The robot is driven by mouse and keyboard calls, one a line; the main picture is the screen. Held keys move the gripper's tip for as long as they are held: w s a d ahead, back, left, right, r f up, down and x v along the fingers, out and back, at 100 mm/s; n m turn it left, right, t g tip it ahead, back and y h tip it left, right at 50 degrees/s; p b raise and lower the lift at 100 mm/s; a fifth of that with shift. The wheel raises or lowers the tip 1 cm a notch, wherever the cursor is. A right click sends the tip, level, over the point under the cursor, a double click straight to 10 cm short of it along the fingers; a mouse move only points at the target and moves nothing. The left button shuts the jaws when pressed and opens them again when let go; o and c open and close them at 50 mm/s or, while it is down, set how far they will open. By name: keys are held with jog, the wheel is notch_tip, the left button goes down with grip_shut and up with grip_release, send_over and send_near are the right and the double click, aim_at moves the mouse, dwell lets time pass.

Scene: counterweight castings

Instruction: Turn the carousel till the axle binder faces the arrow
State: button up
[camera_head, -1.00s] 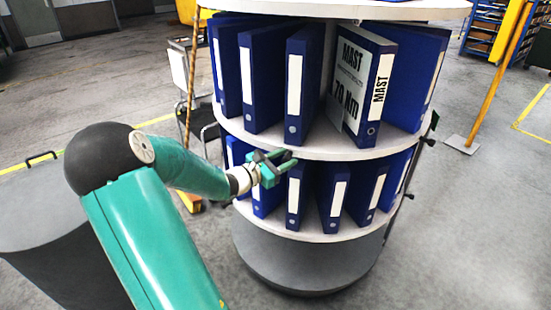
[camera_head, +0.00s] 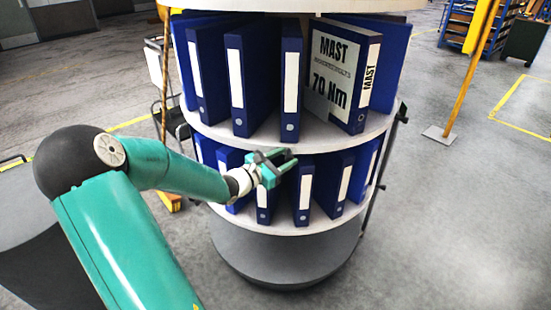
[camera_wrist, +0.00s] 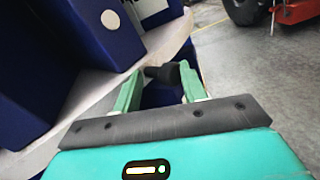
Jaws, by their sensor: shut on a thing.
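The carousel (camera_head: 292,225) stands upright in front of me, with two tiers of blue binders. A blue binder marked MAST 70 Nm (camera_head: 340,75) faces front right on the upper tier. The other spines I see are blank white, and I cannot tell which binder is the axle one. I see no arrow. My gripper (camera_head: 286,161) is at the carousel's front, just below the upper shelf edge. In the wrist view my gripper (camera_wrist: 160,85) has its fingers around a black knob (camera_wrist: 165,73) by the shelf rim. The knob is hidden in the head view.
A yellow post (camera_head: 468,70) on a flat foot stands to the right. Blue racks (camera_head: 470,25) stand at the back right. A dark chair (camera_head: 165,105) is close behind the carousel's left side.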

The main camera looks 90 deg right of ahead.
jog(key=shift+s+d+r, duration=0.1)
jog(key=shift+d+r, duration=0.1)
jog(key=shift+d, duration=0.15)
jog(key=shift+f, duration=0.1)
jog(key=o, duration=0.9)
jog(key=v, duration=1.4)
jog(key=shift+s+a, duration=0.3)
